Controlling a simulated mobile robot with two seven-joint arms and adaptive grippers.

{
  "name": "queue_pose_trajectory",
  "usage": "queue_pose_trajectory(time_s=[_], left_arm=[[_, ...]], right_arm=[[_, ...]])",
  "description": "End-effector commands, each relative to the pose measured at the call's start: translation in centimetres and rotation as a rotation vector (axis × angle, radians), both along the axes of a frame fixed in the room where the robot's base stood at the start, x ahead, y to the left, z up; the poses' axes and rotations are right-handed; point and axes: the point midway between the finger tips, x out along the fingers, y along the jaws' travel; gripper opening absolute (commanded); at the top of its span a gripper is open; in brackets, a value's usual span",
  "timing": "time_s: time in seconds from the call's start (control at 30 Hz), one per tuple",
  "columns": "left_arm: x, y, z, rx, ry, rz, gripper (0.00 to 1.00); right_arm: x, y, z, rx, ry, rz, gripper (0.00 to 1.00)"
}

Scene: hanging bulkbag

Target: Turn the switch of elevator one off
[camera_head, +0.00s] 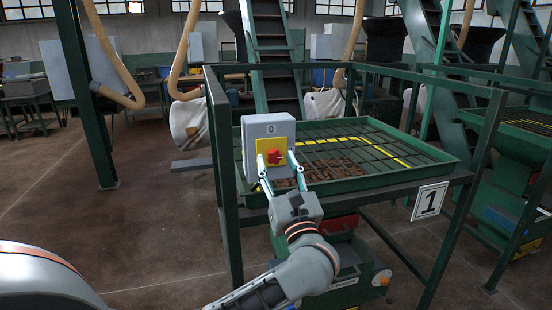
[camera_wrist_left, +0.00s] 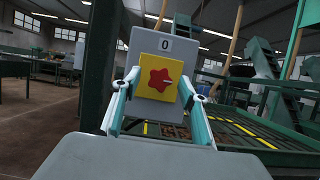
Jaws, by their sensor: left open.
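The switch is a red star-shaped knob (camera_head: 273,156) on a yellow plate (camera_head: 264,146), set on a grey box (camera_head: 268,126) fixed to a green frame post. My left gripper (camera_head: 277,168) is open in front of the box, with its fingertips at either side of the knob. In the left wrist view the red knob (camera_wrist_left: 160,80) sits between the two fingers (camera_wrist_left: 160,95), with a gap on both sides. A "0" label (camera_wrist_left: 166,45) is above the yellow plate. Whether a fingertip touches the box is unclear. My right gripper is not in view.
A green tray (camera_head: 380,178) with a grid and yellow strips stands behind the switch, holding brown material. A "1" sign (camera_head: 429,201) hangs on the frame at right. Green frame posts (camera_head: 222,180) stand close to my arm. Floor at left (camera_head: 90,210) is clear.

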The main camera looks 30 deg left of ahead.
Motion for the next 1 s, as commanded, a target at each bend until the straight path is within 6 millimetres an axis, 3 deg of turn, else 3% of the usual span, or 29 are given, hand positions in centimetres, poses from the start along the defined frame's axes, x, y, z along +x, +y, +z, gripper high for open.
queue_pose_trajectory(time_s=[0.43,0.47,0.6,0.83,1.0], left_arm=[[0.9,1.1,0.6,0.000,0.000,0.001,0.43],[0.9,1.1,0.6,0.001,0.001,0.000,0.40],[0.9,1.1,0.5,0.001,0.001,0.000,0.04],[0.9,1.1,0.5,-0.003,-0.003,0.000,0.04],[0.9,1.0,0.2,-0.028,-0.030,0.000,0.04]], right_arm=[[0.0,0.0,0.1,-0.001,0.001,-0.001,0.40],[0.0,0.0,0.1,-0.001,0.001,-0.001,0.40],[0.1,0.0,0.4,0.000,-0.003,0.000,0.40],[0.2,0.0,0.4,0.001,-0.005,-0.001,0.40],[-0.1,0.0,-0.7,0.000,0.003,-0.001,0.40]])
